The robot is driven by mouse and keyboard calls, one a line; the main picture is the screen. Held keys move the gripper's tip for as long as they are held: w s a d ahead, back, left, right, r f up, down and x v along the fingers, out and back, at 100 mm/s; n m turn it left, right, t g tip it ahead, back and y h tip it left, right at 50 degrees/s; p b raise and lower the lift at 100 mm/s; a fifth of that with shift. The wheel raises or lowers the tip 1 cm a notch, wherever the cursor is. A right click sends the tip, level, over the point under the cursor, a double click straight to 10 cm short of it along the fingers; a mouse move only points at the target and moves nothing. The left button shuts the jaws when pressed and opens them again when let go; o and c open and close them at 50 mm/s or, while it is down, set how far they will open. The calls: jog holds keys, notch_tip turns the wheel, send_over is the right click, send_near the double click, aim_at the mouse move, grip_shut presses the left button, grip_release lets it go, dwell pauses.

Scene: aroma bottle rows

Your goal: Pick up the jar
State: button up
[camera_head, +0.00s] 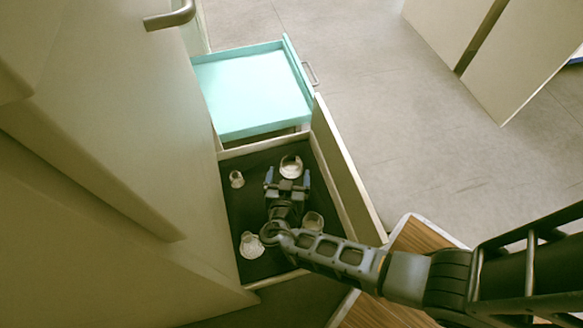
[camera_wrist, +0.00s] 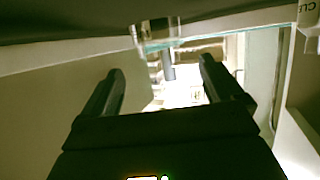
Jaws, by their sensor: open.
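Several small pale jars stand in an open dark-floored drawer (camera_head: 262,214) in the head view. One round whitish jar (camera_head: 291,166) is at the far end, just beyond my gripper's fingertips. A smaller jar (camera_head: 237,179) stands to the left, another (camera_head: 252,245) near the left front, and one (camera_head: 313,221) beside my wrist on the right. I cannot tell which one the task means. My gripper (camera_head: 288,179) is inside the drawer, open, its fingers apart. In the wrist view my gripper (camera_wrist: 161,72) shows nothing clearly held between the fingers; a blurred glassy object (camera_wrist: 155,28) is at the top.
A turquoise open drawer (camera_head: 253,90) lies beyond, with a metal handle. The drawer's tall front panel (camera_head: 345,170) is close on the right, and cabinet faces (camera_head: 90,120) rise on the left. A pale object with letters (camera_wrist: 308,20) is at the wrist view's upper right.

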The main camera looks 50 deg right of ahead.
aim_at(290, 174)
jog(key=b+x, duration=0.1)
jog(key=x, duration=0.2)
jog(key=shift+w+d+f, duration=0.1)
jog(key=shift+d+f, duration=0.2)
jog(key=shift+w+d+f, duration=0.1)
jog(key=shift+w+d, duration=0.25)
jog(key=shift+d, duration=0.1)
jog(key=shift+c, duration=0.2)
jog(key=shift+s, duration=0.1)
jog(key=c, duration=1.2)
